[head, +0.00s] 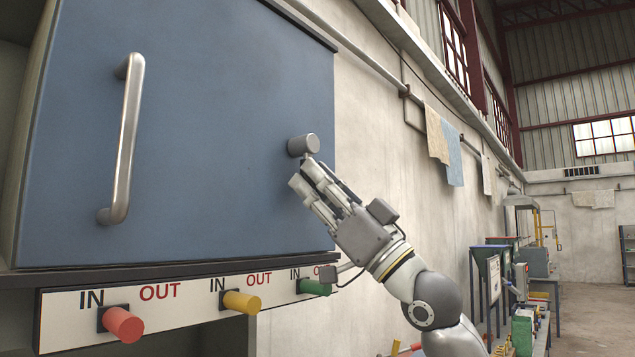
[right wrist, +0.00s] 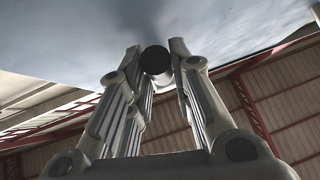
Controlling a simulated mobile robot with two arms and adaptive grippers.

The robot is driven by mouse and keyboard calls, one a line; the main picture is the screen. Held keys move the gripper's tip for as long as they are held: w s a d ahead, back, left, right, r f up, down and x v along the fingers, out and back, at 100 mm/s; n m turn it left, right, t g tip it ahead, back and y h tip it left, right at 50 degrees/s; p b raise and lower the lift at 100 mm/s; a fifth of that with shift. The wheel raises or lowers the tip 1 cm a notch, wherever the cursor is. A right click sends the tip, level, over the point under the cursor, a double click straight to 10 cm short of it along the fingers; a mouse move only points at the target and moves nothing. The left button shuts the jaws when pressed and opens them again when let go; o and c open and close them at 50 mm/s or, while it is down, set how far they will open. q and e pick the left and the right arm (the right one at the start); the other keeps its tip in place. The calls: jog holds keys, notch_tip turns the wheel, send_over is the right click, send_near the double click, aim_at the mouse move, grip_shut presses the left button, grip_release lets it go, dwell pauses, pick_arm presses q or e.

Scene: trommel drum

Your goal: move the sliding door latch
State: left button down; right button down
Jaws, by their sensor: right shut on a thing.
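A blue door panel (head: 215,120) fills the left of the head view. A short grey cylindrical latch knob (head: 303,145) sticks out near its right edge. My right gripper (head: 308,172) reaches up from the lower right, its fingertips at the knob. In the right wrist view, the knob (right wrist: 156,61) shows as a dark round end between the two fingertips of my right gripper (right wrist: 155,54). The gripper is shut on it. The knob's base is partly hidden. My left gripper is out of view.
A vertical metal handle (head: 124,140) stands on the door's left. Below, a white strip (head: 190,300) marked IN and OUT carries a red knob (head: 124,324), a yellow knob (head: 242,302) and a green knob (head: 314,287), the last close under my right arm.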

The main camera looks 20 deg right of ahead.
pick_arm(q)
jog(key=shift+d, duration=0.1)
pick_arm(e)
jog(key=shift+w+d, duration=0.1)
jog(key=c, duration=1.5)
grip_release()
jog(key=shift+o, duration=1)
jog(key=shift+d, duration=0.15)
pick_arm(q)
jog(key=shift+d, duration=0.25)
pick_arm(e)
jog(key=shift+w+d+f, duration=0.1)
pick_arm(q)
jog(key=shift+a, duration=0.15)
pick_arm(e)
jog(key=v, duration=1.2)
